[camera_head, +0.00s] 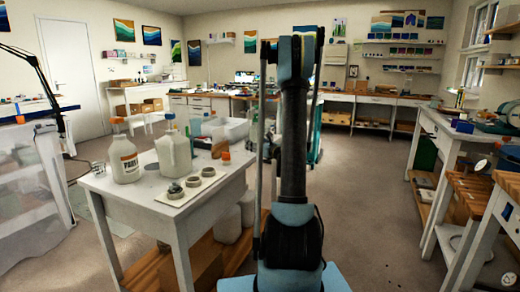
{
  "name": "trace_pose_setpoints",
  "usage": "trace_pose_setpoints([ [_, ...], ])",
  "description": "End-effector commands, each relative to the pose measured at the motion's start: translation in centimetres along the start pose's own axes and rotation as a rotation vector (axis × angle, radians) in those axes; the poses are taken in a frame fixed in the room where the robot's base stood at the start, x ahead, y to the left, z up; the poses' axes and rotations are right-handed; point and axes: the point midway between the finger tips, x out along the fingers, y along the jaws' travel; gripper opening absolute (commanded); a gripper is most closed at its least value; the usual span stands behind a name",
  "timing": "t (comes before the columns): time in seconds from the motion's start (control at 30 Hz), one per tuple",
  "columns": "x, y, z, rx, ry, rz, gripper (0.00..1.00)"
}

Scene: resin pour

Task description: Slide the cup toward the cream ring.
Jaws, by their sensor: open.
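On the white table at left lies a pale board (190,197) with three small greyish-cream rings or rolls on it: a front one (176,191), a middle one (193,181) and a back one (208,172). I cannot tell which is the cream ring. The front one seems to have something darker in its middle. A small clear container (98,167), perhaps a cup, shows at the table's left edge; it is too small to be sure. My arm stands upright in the middle of the view, right of the table. I cannot make out my gripper's fingers.
A white labelled bottle (125,162) and a white jug (173,153) stand behind the board on the white table (150,212). Wooden-topped benches (470,189) line the right; the floor (375,195) between is clear.

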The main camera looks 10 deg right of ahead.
Motion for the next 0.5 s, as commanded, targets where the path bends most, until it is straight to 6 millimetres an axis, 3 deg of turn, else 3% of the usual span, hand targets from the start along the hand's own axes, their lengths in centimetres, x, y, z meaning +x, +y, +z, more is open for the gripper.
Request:
trace_pose_setpoints([
  [0.2,3.5,0.1,0.0,0.000,0.000,0.003,0.61],
  [0.5,6.0,0.1,0.0,0.000,0.000,0.002,0.61],
])
